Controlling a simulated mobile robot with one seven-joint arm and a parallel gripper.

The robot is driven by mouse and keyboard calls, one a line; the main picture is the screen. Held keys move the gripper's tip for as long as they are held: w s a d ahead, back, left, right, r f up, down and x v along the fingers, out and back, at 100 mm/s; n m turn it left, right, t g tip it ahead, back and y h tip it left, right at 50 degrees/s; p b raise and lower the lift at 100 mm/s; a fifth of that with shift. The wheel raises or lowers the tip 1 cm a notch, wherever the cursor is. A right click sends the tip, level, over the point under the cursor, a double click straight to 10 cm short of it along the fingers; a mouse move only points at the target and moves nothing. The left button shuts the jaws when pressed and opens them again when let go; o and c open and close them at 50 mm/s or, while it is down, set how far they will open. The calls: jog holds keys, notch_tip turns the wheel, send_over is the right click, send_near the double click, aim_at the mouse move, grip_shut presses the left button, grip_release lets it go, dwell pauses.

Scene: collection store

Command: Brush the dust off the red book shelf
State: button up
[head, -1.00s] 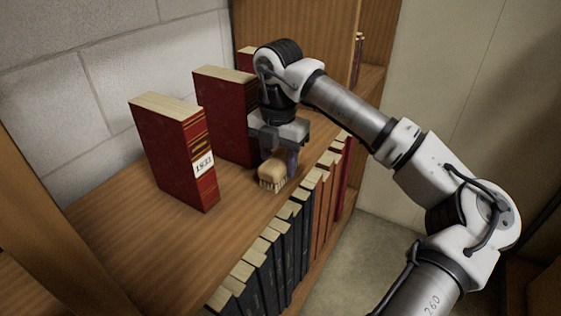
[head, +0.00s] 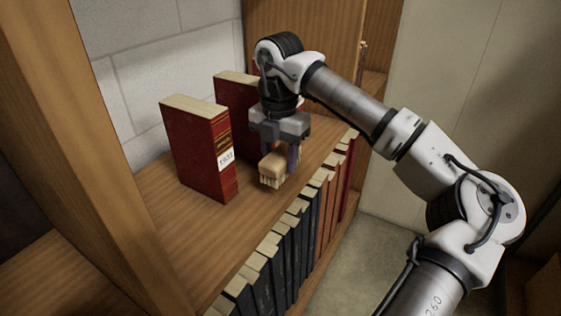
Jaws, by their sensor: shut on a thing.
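My gripper (head: 280,157) is shut on a brush (head: 273,169) with a tan wooden back and pale bristles. The bristles point down at the wooden shelf (head: 205,225), close to its front edge; I cannot tell whether they touch it. A red book (head: 199,150) with a white spine label stands upright on this shelf, left of the brush. A second red book (head: 234,95) stands behind it, partly hidden by my gripper. A third red book further back is almost wholly hidden by my arm. I cannot make out dust on the boards.
A row of dark, brown and red books (head: 290,243) fills the shelf below. A wooden upright (head: 85,140) stands at the left, and a wooden panel (head: 340,45) closes the far end. The board in front of the near red book is bare.

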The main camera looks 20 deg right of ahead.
jog(key=shift+r+p, duration=1.2)
jog(key=shift+r, duration=1.1)
